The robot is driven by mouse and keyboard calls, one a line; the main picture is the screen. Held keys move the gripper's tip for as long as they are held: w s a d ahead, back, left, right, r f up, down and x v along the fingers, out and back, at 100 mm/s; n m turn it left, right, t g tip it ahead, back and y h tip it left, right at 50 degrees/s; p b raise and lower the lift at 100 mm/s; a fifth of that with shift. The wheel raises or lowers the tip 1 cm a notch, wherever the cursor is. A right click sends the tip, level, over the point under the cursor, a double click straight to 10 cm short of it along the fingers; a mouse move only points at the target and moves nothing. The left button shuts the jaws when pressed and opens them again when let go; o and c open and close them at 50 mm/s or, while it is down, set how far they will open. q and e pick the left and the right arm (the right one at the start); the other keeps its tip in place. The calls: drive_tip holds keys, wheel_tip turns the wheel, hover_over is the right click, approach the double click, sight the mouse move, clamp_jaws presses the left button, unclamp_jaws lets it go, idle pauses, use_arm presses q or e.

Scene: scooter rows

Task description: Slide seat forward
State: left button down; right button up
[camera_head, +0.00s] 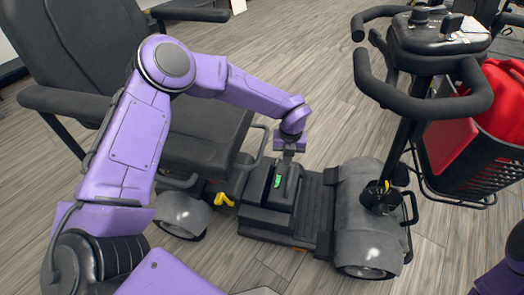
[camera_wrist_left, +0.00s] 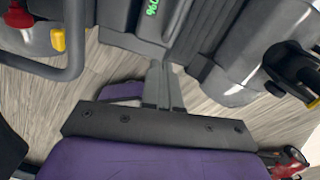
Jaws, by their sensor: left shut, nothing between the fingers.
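The dark grey scooter seat (camera_head: 195,135) with its backrest and armrests fills the left of the head view. A yellow lever (camera_head: 223,199) sticks out low beside the seat's base. My left gripper (camera_head: 287,163) is shut and empty, pointing down just above the black battery box with a green marking (camera_head: 266,205), in front of the seat. In the left wrist view, the shut fingers (camera_wrist_left: 160,70) lie close to that box (camera_wrist_left: 150,22); I cannot tell whether they touch it. A yellow part (camera_wrist_left: 57,40) shows at upper left there. My right gripper is not in view.
The scooter's tiller with black handlebars (camera_head: 430,85) stands to the right, with a black basket (camera_head: 470,165) holding a red item. A grey front wheel cover (camera_head: 365,215) lies right of the footboard. Wooden floor (camera_head: 290,60) is open behind.

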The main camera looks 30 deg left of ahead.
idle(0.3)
use_arm(q)
wheel_tip(320, 180, up, 17)
drive_tip(key=a+p, duration=0.1)
drive_tip(key=p, duration=1.3)
drive_tip(key=shift+s, duration=0.15)
idle(0.4)
